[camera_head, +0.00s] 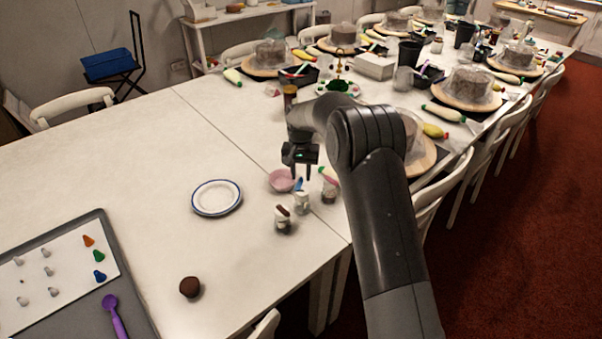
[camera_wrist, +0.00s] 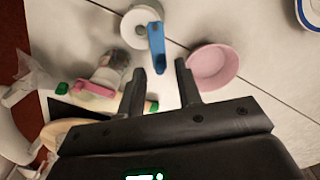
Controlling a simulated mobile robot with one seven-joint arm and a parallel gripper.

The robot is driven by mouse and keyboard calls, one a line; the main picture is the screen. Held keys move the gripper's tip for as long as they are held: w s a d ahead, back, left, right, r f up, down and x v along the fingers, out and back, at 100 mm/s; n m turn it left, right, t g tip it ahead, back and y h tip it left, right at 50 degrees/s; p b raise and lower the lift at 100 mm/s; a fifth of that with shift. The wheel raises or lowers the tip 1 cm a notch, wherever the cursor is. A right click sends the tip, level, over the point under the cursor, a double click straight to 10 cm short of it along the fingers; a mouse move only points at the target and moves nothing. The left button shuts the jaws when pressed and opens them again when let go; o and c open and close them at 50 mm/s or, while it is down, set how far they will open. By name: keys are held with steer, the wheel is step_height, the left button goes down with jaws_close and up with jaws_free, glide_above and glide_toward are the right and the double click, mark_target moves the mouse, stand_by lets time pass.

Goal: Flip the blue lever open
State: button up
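The blue lever (camera_wrist: 156,46) sits on top of a small white jar (camera_wrist: 136,22) in the wrist view. In the head view the lever (camera_head: 299,185) shows as a small blue piece on the white jar (camera_head: 302,203). My gripper (camera_wrist: 160,81) is open, with its two fingers apart and nothing between them. The lever's near end lies just ahead of the fingertips, apparently not touching. In the head view my gripper (camera_head: 301,174) hangs pointing down above and behind the jar. The exact height gap is unclear.
A pink bowl (camera_head: 282,180) stands left of my gripper. A jar with a brown lever (camera_head: 283,219) and one with a pink top (camera_head: 328,185) flank the blue one.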

jaws_close()
stand_by(0.3)
steer(key=n, duration=0.1)
steer(key=a+n, duration=0.1)
steer(key=shift+n, duration=0.3)
stand_by(1.2)
jaws_free()
